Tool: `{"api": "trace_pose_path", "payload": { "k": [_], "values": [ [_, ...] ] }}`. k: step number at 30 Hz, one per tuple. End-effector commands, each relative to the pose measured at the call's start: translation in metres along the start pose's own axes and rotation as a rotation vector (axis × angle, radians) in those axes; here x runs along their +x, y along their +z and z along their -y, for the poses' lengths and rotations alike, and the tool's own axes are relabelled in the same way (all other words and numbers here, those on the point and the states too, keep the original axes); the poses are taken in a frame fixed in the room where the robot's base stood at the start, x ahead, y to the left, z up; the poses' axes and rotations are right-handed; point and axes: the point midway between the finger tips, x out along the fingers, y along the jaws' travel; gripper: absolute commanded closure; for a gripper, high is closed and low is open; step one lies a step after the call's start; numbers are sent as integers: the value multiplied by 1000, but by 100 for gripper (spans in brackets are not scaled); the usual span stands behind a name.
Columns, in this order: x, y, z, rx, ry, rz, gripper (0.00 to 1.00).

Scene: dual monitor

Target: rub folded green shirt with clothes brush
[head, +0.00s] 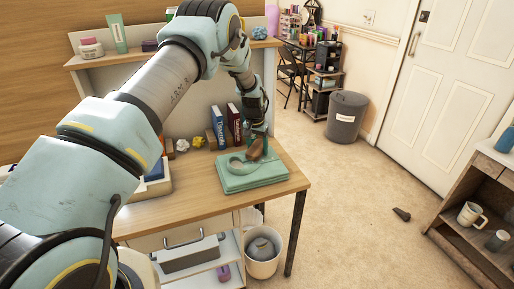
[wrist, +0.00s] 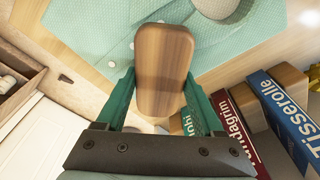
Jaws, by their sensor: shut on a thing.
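The folded green shirt (head: 262,179) lies flat near the right end of the wooden desk. Its dotted cloth and round collar also show in the wrist view (wrist: 92,32). My gripper (head: 257,139) is over the shirt's back part, pointing down. It is shut on the clothes brush (head: 256,151), whose smooth wooden back fills the space between the fingers in the wrist view (wrist: 163,70). The brush's bristles are hidden. The brush is at or just above the cloth; I cannot tell whether it touches.
Upright books (head: 234,124) stand behind the shirt, close to my gripper. Crumpled yellow paper (head: 198,142) lies left of them. The desk's raised shelf (head: 90,60) holds a pink jar and green tube. A white bin (head: 263,266) stands beside the desk. Open carpet lies to the right.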

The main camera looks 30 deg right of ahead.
Motion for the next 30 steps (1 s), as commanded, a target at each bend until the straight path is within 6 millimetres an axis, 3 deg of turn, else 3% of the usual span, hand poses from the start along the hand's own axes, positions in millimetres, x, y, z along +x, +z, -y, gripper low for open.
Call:
{"api": "trace_pose_path", "payload": {
  "k": [4, 21, 30],
  "values": [
    [-30, -5, 1, -1, 0, -3, 75],
    [-77, -9, 3, -3, 0, 0, 75],
    [-83, -9, 3, -3, -1, 1, 75]
  ]
}}
